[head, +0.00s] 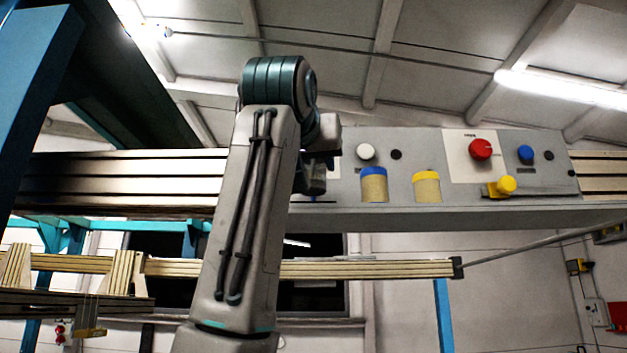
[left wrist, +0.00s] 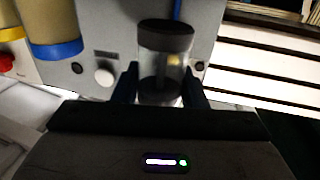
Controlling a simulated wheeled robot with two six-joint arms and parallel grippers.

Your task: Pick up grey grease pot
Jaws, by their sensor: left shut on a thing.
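The grey grease pot (left wrist: 164,62) shows in the left wrist view as a cylinder with dark grey ends and a paler middle. My left gripper (left wrist: 161,88) has one finger on each side of it and is shut on it. In the head view my left gripper (head: 316,178) is at the left end of the grey panel, partly behind my arm. The pot cannot be made out there. Whether it still touches the ledge is not clear. My right gripper is in neither view.
A blue-topped pot (head: 374,188) and a yellow-topped pot (head: 427,190) stand on the grey panel's ledge (head: 470,217), right of my gripper.

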